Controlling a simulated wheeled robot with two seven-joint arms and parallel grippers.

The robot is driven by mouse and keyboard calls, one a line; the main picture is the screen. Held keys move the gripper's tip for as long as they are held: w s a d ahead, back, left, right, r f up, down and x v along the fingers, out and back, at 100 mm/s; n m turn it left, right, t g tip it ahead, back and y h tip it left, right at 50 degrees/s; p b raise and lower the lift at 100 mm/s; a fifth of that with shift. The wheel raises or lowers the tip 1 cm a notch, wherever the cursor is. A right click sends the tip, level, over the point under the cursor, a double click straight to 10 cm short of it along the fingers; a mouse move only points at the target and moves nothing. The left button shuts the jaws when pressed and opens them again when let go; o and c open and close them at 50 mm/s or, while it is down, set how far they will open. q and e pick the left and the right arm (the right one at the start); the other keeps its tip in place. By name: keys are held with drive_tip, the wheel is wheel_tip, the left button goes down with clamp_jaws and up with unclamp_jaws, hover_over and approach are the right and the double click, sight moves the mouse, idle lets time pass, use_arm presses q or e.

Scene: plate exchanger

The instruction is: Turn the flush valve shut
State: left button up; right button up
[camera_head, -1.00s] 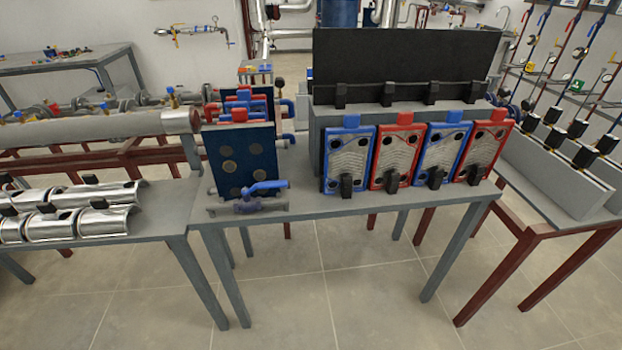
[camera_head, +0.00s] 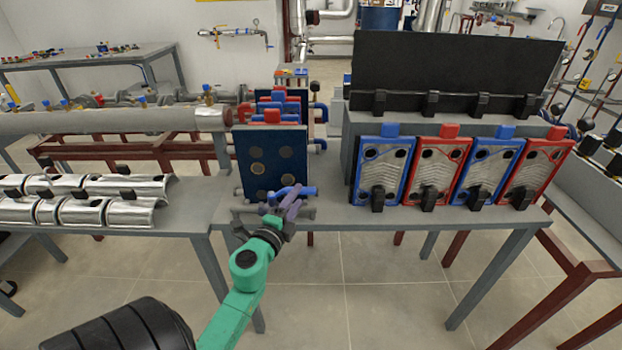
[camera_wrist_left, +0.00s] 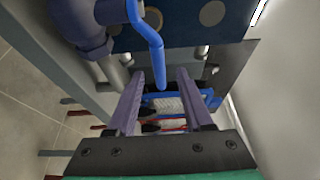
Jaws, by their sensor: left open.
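The flush valve's blue lever handle (camera_head: 300,191) shows at the front of the dark blue plate exchanger (camera_head: 271,158), low down near the table's front edge. In the left wrist view the blue handle (camera_wrist_left: 150,45) runs from the purple-grey valve body (camera_wrist_left: 82,25) and bends toward the space between my fingers. My left gripper (camera_head: 288,203) is at the valve, and its purple fingers overlap the handle in the head view. In the left wrist view the gripper (camera_wrist_left: 163,75) is open, with the handle's end between or just beyond the fingertips; contact cannot be told. My right gripper is not in view.
Blue and red framed plates (camera_head: 384,172) stand in a row at the right of the table, before a black panel (camera_head: 455,75). Silver curved shells (camera_head: 90,210) lie on the table at left. A long grey pipe (camera_head: 110,121) lies behind them.

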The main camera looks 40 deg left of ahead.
use_arm(q)
drive_tip(key=x, duration=0.7)
clamp_jaws()
drive_tip(key=shift+f, duration=0.1)
idle(1.0)
